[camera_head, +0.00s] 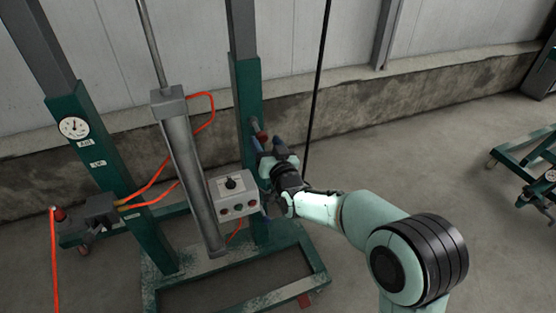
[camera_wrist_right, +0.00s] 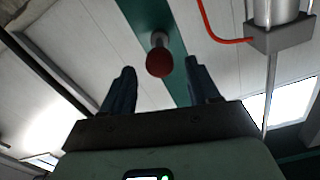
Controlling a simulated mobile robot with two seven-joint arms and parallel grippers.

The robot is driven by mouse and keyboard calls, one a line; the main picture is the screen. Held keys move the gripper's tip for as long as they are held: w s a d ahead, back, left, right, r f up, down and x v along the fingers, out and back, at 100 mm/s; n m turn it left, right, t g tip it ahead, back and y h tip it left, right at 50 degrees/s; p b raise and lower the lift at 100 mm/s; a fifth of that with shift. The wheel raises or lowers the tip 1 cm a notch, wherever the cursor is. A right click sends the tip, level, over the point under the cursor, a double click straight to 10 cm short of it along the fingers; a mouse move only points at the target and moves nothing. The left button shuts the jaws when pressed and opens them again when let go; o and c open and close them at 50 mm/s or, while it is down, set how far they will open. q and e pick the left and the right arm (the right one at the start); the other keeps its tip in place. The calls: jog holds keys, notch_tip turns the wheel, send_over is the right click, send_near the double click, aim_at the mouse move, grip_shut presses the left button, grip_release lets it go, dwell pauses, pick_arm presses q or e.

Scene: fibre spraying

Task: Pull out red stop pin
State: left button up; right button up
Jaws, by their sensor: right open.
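The red stop pin (camera_wrist_right: 160,62) shows in the right wrist view as a round red knob on a light shaft that comes out of the green post. In the head view the pin (camera_head: 262,137) sits on the right green post, just above my right gripper (camera_head: 266,144). My right gripper also shows in the right wrist view (camera_wrist_right: 160,88), with its two dark fingers open on either side of the knob in the picture. The fingers do not touch the knob, and nothing is between them. My left gripper is not in view.
A grey control box (camera_head: 233,194) with a black knob is close to the left of my right gripper. A grey cylinder (camera_head: 190,170) and orange hoses stand further left. A black cable (camera_head: 316,100) hangs behind my arm. The floor on the right is free up to a green cart (camera_head: 530,160).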

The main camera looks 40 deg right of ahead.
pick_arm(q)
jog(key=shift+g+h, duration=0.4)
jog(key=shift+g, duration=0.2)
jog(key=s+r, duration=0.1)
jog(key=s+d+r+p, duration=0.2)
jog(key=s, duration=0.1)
pick_arm(e)
jog(key=v, duration=1)
jog(key=shift+s, duration=0.1)
